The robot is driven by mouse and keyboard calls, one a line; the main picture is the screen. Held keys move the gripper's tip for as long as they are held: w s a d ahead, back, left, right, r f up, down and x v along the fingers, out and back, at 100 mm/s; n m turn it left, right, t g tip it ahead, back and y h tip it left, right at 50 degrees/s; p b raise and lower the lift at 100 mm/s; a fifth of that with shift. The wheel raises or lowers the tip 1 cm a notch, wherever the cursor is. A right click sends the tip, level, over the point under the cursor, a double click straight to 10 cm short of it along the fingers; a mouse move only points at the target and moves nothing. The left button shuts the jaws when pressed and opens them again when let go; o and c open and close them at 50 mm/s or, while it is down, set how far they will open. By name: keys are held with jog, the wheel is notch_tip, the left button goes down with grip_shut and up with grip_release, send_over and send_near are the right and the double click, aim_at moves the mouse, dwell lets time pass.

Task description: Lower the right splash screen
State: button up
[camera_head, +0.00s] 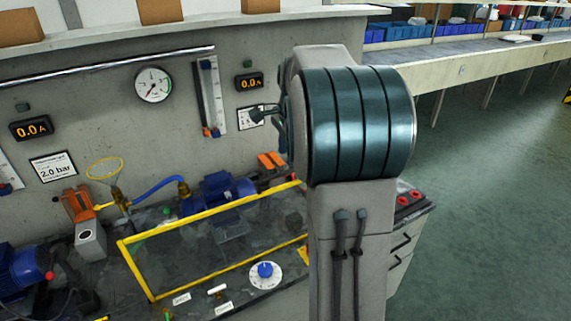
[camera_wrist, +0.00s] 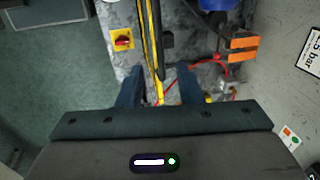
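The right splash screen (camera_head: 185,276) is a clear panel in a yellow frame, in front of the blue pump motor (camera_head: 222,188) in the head view. Its right end is hidden behind my arm, and I cannot tell its exact tilt. In the wrist view a yellow bar (camera_wrist: 155,55), seemingly part of this frame, runs beside a dark bar towards my gripper (camera_wrist: 160,88). The two fingers are apart, one on each side of the yellow bar's line. I cannot tell whether they touch it. My gripper is hidden in the head view.
A red switch on a yellow plate (camera_wrist: 122,40) lies left of the bar, and an orange valve handle (camera_wrist: 242,45) and the wall (camera_wrist: 285,90) lie right. A blue knob (camera_head: 265,269) sits on the bench front. Open floor (camera_head: 480,200) lies right of the bench.

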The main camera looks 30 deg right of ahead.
aim_at(285, 174)
jog(key=f, duration=0.2)
jog(key=w+f, duration=0.1)
jog(key=f, duration=0.2)
jog(key=shift+f+p, duration=0.25)
jog(key=shift+p, duration=0.05)
grip_shut()
